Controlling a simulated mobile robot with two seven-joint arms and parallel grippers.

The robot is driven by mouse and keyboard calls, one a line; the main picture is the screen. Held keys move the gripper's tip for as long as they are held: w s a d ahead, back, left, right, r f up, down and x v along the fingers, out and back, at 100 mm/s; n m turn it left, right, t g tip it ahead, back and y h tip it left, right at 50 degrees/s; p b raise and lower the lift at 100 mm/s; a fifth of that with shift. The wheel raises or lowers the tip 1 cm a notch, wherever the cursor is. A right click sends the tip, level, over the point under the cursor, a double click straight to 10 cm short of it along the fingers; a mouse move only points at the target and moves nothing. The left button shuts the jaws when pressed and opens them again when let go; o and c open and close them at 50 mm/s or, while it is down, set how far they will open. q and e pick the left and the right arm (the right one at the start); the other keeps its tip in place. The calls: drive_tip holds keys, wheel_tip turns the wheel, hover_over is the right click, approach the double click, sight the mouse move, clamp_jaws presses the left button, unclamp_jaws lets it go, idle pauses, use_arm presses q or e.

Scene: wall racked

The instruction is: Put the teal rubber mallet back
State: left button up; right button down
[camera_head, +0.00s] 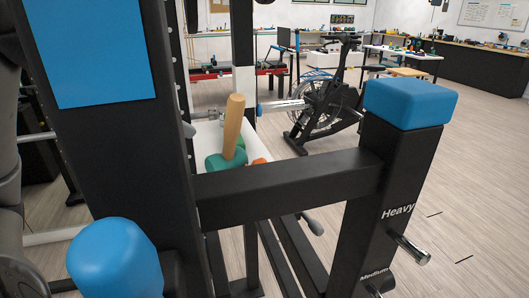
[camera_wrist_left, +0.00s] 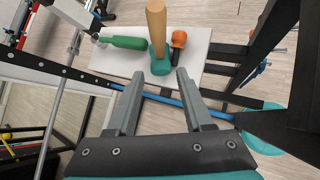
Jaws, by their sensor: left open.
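The teal rubber mallet shows in the head view as a tan wooden handle (camera_head: 233,125) rising from a teal head (camera_head: 224,163), slightly tilted, at a white surface (camera_head: 207,133). In the left wrist view its handle (camera_wrist_left: 157,25) points up the picture and its teal head (camera_wrist_left: 160,64) lies just beyond my left fingertips. My left gripper (camera_wrist_left: 158,82) is open, with nothing visible between its fingers. In the head view the gripper is largely hidden behind the black frame. My right gripper is in neither view.
A green-handled tool (camera_wrist_left: 125,42) and an orange-topped item (camera_wrist_left: 178,40) lie close beside the mallet. A black upright (camera_head: 115,130) and crossbar (camera_head: 290,185) with blue pads stand in front. An exercise bike (camera_head: 325,100) is behind, with open floor to the right.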

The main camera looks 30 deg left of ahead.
sight(224, 142)
use_arm(q)
drive_tip(key=x, duration=0.8)
drive_tip(key=shift+w+a+f, duration=0.1)
drive_tip(key=shift+w+f, duration=0.05)
drive_tip(key=shift+w, duration=0.05)
drive_tip(key=shift+x, duration=0.8)
drive_tip(key=shift+w+f, duration=0.2)
drive_tip(key=shift+w, duration=0.05)
drive_tip(key=shift+x, duration=2.2)
drive_tip(key=shift+r, duration=0.1)
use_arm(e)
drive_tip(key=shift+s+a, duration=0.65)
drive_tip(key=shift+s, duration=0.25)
use_arm(q)
clamp_jaws()
